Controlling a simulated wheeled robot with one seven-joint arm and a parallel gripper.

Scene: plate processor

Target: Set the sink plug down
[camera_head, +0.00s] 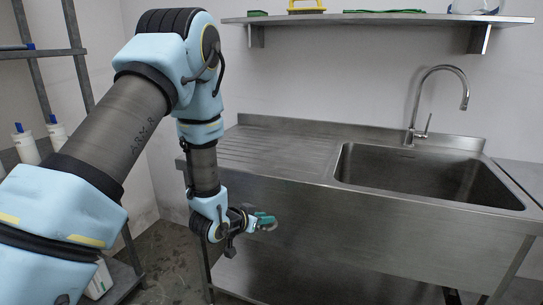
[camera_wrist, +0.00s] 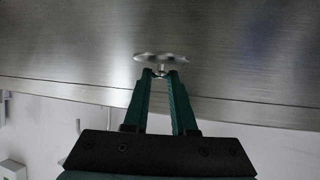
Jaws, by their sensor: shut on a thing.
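My gripper (camera_head: 263,219) has green fingers and hangs in front of the sink unit's metal front, below the counter's edge. In the wrist view my gripper (camera_wrist: 160,76) is shut on the sink plug (camera_wrist: 162,57). The plug is a thin, shiny metal disc with a short stem, and the fingertips pinch the stem. In the head view the plug is small and hard to make out at the fingertips. The sink basin (camera_head: 425,178) is at the right of the steel unit, and its bottom is only partly visible.
The ribbed drainboard (camera_head: 265,150) left of the basin is bare. A curved faucet (camera_head: 440,72) stands behind the basin. A wall shelf (camera_head: 380,19) above holds several items. A rack (camera_head: 75,50) with white bottles (camera_head: 26,146) stands at the left.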

